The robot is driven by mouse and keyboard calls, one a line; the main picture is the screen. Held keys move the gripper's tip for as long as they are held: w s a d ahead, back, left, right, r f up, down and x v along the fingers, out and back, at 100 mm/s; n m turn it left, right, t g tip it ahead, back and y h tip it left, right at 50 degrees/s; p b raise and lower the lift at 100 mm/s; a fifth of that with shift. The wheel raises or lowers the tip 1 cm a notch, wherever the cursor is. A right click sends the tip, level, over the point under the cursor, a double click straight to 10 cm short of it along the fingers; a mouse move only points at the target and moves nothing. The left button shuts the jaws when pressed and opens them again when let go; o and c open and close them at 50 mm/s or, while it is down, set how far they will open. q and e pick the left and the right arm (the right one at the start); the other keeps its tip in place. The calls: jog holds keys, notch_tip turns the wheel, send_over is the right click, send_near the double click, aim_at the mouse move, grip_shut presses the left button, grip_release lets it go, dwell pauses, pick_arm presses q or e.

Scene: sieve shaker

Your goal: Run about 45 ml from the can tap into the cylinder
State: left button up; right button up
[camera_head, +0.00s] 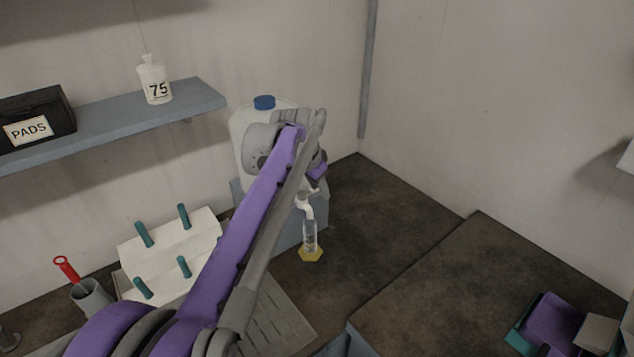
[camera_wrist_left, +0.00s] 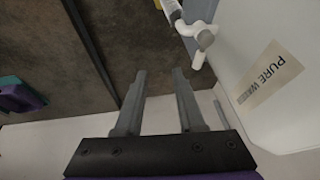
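The white can (camera_head: 240,125) with a blue cap stands on a grey-blue stand at the back wall, partly hidden by my left arm. Its label reads "PURE WA…" in the left wrist view (camera_wrist_left: 268,75). Its white tap (camera_head: 305,206) also shows in the left wrist view (camera_wrist_left: 202,38). The clear cylinder (camera_head: 310,236) stands upright under the spout on a yellow hexagonal base; its level is too small to read. My left gripper (camera_wrist_left: 160,74) is open and empty, apart from the tap, with its fingers pointing towards the tap's side. My right gripper is not in view.
A white rack with teal pegs (camera_head: 170,250) and a grey cup (camera_head: 90,297) with a red-handled tool stand left. A shelf (camera_head: 110,125) holds a "75" bottle (camera_head: 154,80) and a PADS box (camera_head: 35,115). A teal-and-purple item (camera_head: 550,325) lies right. The brown counter right of the cylinder is clear.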

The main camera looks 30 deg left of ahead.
pick_arm(q)
jog(key=m, duration=0.1)
send_near(311, 191)
jog(key=w+f, duration=0.3)
jog(key=f, duration=0.1)
jog(key=w+f, duration=0.2)
jog(key=f, duration=0.1)
jog(key=shift+w+d+f, duration=0.1)
jog(key=shift+w+d, duration=0.2)
jog(key=shift+w, duration=0.1)
grip_shut()
dwell(1.1)
